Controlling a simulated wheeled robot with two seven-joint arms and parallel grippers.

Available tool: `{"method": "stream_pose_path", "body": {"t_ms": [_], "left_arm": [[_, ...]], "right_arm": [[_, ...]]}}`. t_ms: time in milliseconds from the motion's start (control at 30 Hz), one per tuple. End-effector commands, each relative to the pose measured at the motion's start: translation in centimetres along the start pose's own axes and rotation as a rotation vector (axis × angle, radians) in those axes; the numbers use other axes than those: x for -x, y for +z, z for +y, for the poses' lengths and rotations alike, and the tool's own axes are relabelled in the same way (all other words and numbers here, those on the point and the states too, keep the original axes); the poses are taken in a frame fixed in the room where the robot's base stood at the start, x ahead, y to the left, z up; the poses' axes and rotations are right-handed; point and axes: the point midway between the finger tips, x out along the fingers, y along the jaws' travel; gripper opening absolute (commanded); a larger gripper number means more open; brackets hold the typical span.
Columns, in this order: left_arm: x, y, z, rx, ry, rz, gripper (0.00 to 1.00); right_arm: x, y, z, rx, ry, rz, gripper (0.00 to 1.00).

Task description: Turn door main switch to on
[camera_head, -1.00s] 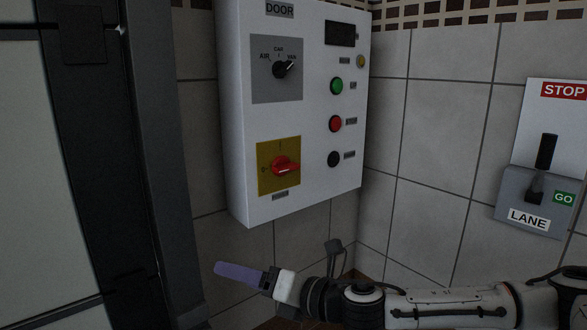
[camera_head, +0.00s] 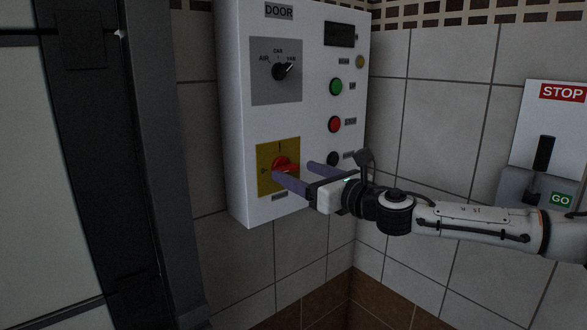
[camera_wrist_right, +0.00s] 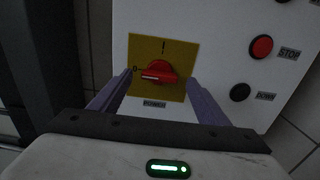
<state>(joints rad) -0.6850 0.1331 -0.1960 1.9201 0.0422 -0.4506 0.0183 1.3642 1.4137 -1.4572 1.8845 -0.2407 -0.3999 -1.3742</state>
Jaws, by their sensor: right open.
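The door main switch is a red rotary handle (camera_head: 285,164) on a yellow plate (camera_head: 265,183), low on the white DOOR panel (camera_head: 313,204). In the right wrist view the red handle (camera_wrist_right: 158,71) lies roughly sideways, towards the 0 mark, with the I mark above it. My right gripper (camera_head: 294,175) is open in front of the switch, its two purple fingers spread. In the wrist view the fingers stand either side of the handle, a little below it, and appear apart from it. One finger partly covers the plate in the head view. My left gripper is not in view.
The panel also holds a selector knob (camera_head: 281,71), a green button (camera_head: 335,87), a red button (camera_head: 334,124) and a black button (camera_head: 333,159). A STOP/GO lever box (camera_head: 519,187) is on the wall at right. A dark door frame (camera_head: 165,150) stands at left.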

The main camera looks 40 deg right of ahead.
Motion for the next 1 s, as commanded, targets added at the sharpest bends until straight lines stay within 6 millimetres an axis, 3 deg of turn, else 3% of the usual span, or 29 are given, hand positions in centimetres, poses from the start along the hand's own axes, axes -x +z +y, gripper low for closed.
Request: {"method": "stream_pose_path", "body": {"t_ms": [200, 533, 767, 1000], "left_arm": [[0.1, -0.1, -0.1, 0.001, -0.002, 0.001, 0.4], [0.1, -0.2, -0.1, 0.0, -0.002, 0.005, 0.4], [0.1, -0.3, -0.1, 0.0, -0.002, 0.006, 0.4], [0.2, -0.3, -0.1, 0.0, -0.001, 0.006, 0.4]], "right_arm": [[-2.3, 0.0, 0.0, -0.001, 0.0, 0.0, 0.7], [-2.6, -0.1, 0.0, -0.001, 0.0, 0.001, 0.7], [-2.6, -0.1, 0.0, -0.001, -0.001, 0.0, 0.31], [-2.6, 0.0, 0.0, -0.016, -0.001, 0.0, 0.28]]}}
